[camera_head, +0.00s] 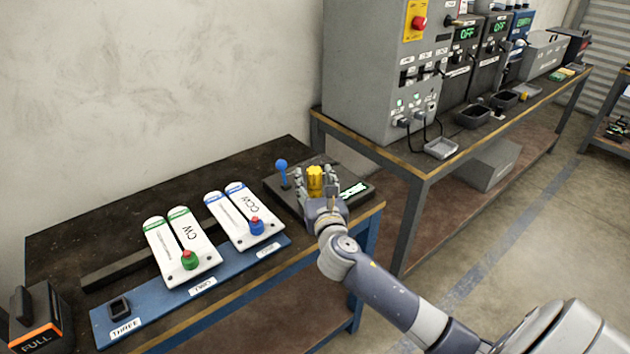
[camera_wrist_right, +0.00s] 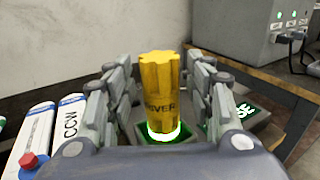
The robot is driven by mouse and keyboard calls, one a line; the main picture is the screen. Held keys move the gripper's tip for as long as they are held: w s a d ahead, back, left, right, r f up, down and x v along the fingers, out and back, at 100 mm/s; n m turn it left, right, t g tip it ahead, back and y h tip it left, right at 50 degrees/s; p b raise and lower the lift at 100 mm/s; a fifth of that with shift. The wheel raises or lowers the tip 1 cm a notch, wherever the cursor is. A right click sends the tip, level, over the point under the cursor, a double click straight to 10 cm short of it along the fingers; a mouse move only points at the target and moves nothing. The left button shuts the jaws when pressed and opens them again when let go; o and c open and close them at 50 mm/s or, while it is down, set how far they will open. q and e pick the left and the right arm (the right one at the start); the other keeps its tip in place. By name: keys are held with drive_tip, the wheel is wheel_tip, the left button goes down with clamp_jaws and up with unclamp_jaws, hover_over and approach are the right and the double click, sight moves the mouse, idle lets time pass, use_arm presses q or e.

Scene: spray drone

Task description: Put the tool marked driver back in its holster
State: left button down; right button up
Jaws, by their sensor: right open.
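The driver (camera_head: 316,180) is a yellow fluted handle standing upright at the back right of the workbench. In the right wrist view the driver (camera_wrist_right: 160,90) shows part of its marking, "RIVER". Its lower end is at a dark square seat with a glowing green ring (camera_wrist_right: 164,134), which I take for the holster; how deep it sits is hidden. My right gripper (camera_head: 317,186) is open around the driver, with fingers on both sides and gaps between them and the handle. My left gripper is not in view.
The seat is on a dark box (camera_head: 366,182) with a lit green display (camera_head: 353,189) and a blue ball-topped lever (camera_head: 281,170). White CW (camera_head: 180,245) and CCW (camera_head: 241,215) plates stand left on a blue strip (camera_head: 150,304). A grey cabinet (camera_head: 365,60) stands behind.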

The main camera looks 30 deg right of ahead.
drive_tip(key=shift+r, duration=0.1)
drive_tip(key=v, duration=1.2)
drive_tip(key=shift+b, duration=0.35)
